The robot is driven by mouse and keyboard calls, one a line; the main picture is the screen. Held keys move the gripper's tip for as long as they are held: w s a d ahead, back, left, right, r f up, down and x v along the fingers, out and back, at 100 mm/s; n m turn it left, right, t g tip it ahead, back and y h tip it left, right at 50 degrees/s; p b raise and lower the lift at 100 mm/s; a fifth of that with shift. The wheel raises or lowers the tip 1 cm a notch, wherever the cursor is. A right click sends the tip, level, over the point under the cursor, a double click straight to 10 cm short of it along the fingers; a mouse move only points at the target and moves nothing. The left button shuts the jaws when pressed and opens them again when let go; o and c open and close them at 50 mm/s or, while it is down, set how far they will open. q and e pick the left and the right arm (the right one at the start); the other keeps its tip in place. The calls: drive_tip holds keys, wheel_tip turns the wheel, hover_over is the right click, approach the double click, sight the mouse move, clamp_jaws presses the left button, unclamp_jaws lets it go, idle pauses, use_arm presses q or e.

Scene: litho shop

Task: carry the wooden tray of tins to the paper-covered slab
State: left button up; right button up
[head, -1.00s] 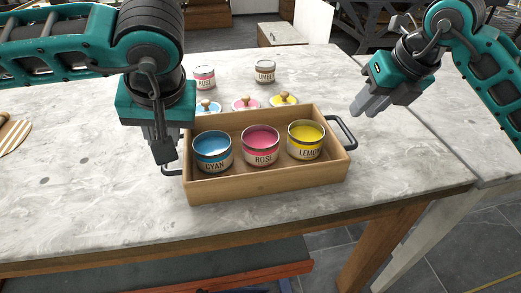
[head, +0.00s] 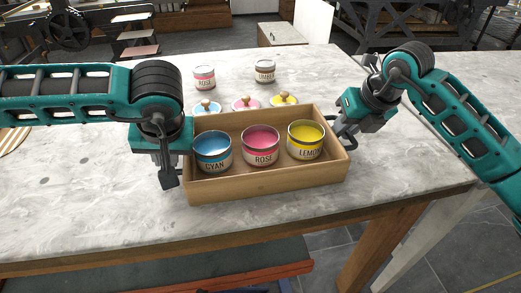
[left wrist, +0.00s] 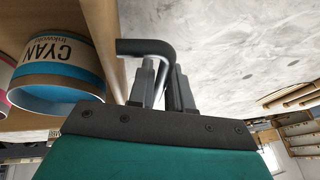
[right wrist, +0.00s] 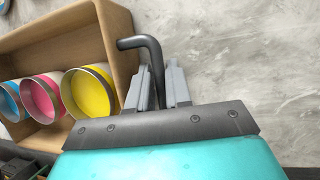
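The wooden tray (head: 265,185) sits on the grey stone table. It holds three open tins: cyan (head: 212,155), rose (head: 261,148) and lemon (head: 305,141). My left gripper (head: 168,180) is at the tray's left end. In the left wrist view its fingers (left wrist: 168,85) lie either side of the dark left handle (left wrist: 145,47). My right gripper (head: 342,128) is at the right end. In the right wrist view its fingers (right wrist: 160,85) lie either side of the right handle (right wrist: 138,42). How tightly either pair closes is unclear. The paper-covered slab cannot be made out.
Behind the tray are several knobbed lids (head: 246,103), a closed rose tin (head: 204,77) and an umber tin (head: 265,71). The table (head: 90,200) is bare to the left and front. Presses and cabinets stand behind.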

use_arm(q)
clamp_jaws()
use_arm(e)
clamp_jaws()
